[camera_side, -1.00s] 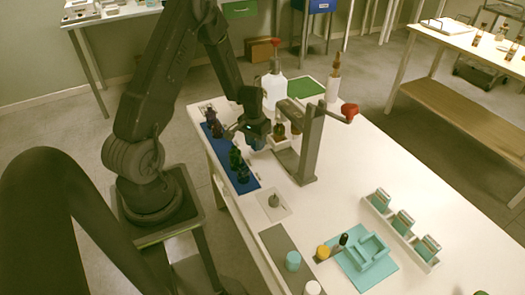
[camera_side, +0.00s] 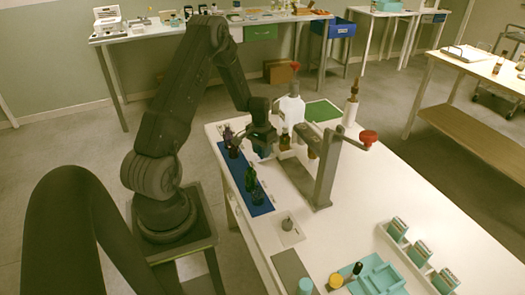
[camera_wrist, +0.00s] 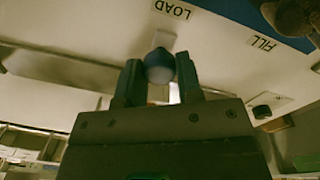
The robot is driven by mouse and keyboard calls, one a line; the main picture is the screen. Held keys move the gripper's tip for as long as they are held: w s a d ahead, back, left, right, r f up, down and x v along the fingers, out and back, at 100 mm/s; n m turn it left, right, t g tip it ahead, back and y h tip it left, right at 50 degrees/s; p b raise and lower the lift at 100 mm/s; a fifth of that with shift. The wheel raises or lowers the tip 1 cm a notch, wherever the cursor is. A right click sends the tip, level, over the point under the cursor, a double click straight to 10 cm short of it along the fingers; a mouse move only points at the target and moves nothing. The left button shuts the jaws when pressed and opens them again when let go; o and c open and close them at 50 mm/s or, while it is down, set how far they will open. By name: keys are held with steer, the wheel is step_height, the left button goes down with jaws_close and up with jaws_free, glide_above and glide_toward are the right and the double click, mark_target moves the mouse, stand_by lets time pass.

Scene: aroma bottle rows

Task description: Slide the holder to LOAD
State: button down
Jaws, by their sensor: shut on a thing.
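My gripper (camera_wrist: 158,82) is shut on a round, dark-topped knob (camera_wrist: 159,62) in the wrist view. A pale piece beside the knob may be part of the holder. The black LOAD label (camera_wrist: 172,9) is just beyond the knob, and the FILL label (camera_wrist: 263,43) is to the right. In the side view my gripper (camera_side: 262,150) is low over the white table, left of the grey press (camera_side: 325,170) with its red handle end. A small amber bottle (camera_side: 285,140) stands right of my gripper, apparently in the holder. The holder is mostly hidden.
A blue mat (camera_side: 232,172) with dark bottles lies close left of my gripper. A teal tray (camera_side: 380,280) and a rack (camera_side: 408,262) are in front. The table right of the press is clear.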

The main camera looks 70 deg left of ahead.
steer(key=c, duration=0.8)
jaws_free()
steer(key=shift+r, duration=0.1)
steer(key=r, duration=1.3)
steer(key=shift+s+a+r, duration=0.15)
steer(key=shift+a+r, duration=0.15)
steer(key=shift+r, duration=0.05)
steer(key=shift+d, duration=0.1)
steer(key=d+r+m+t+y, duration=0.1)
steer(key=d+r, duration=0.6)
steer(key=d, duration=0.2)
steer(key=d+r+m+t, duration=0.1)
steer(key=d+r+m, duration=0.1)
steer(key=d+r, duration=0.6)
steer(key=s+d+r+t, duration=0.1)
steer(key=s+d, duration=0.3)
steer(key=d, duration=0.1)
steer(key=s+d+m+t, duration=0.1)
steer(key=s+d, duration=0.4)
steer(key=s+d+r+m+t, duration=0.1)
steer(key=s+d, duration=0.3)
steer(key=d, duration=0.1)
steer(key=shift+s+d+r, duration=0.25)
steer(key=shift+r, duration=0.1)
